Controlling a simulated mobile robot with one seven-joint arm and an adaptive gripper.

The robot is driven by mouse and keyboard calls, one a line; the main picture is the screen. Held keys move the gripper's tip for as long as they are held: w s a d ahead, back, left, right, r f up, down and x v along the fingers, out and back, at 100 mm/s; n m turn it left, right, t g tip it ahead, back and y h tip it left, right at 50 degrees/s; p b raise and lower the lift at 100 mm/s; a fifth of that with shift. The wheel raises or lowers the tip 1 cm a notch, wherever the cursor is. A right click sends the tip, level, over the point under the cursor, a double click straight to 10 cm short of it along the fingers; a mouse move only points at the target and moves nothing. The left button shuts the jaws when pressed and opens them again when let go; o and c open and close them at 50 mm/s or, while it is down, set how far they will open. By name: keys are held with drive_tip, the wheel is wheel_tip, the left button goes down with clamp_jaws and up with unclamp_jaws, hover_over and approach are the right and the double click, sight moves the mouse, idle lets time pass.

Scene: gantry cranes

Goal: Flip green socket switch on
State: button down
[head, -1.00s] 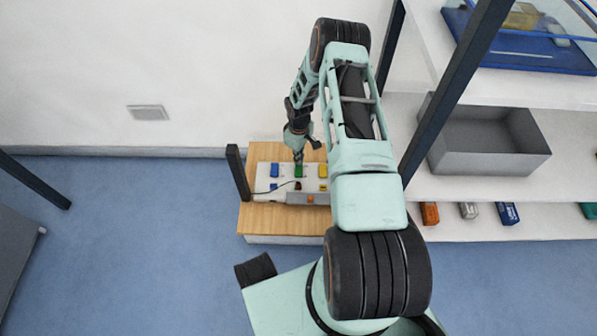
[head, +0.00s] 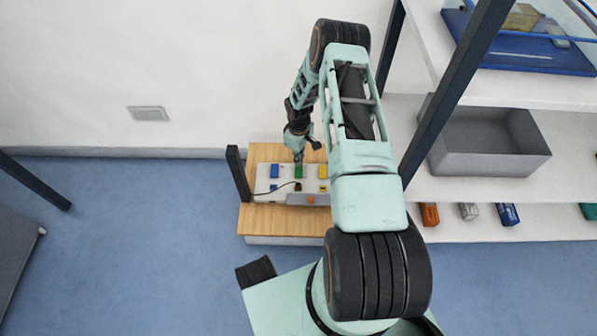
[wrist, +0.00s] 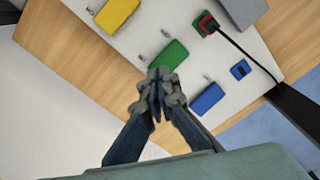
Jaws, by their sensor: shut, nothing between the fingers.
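The green socket switch (head: 299,172) sits on a white panel (head: 262,183) between a blue switch (head: 275,171) and a yellow switch (head: 323,171). In the wrist view the green switch (wrist: 168,57) lies just beyond my fingertips, with the yellow switch (wrist: 116,14) to the upper left and the blue switch (wrist: 207,99) to the lower right. My gripper (head: 298,157) is shut and empty, right at the near end of the green switch in the wrist view (wrist: 158,80). I cannot tell whether the fingertips touch it.
A red and green plug (wrist: 206,24) with a black cable sits on the panel. The panel lies on a wooden tabletop (head: 265,222). A dark post (head: 237,172) stands left of it. White shelves (head: 480,180) with a grey bin (head: 485,160) stand at the right.

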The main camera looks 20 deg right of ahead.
drive_tip(key=shift+f+b, duration=0.55)
drive_tip(key=shift+f, duration=0.6)
idle(0.5)
drive_tip(key=shift+r+p, duration=2)
drive_tip(key=shift+r, duration=1.5)
drive_tip(key=shift+r, duration=0.1)
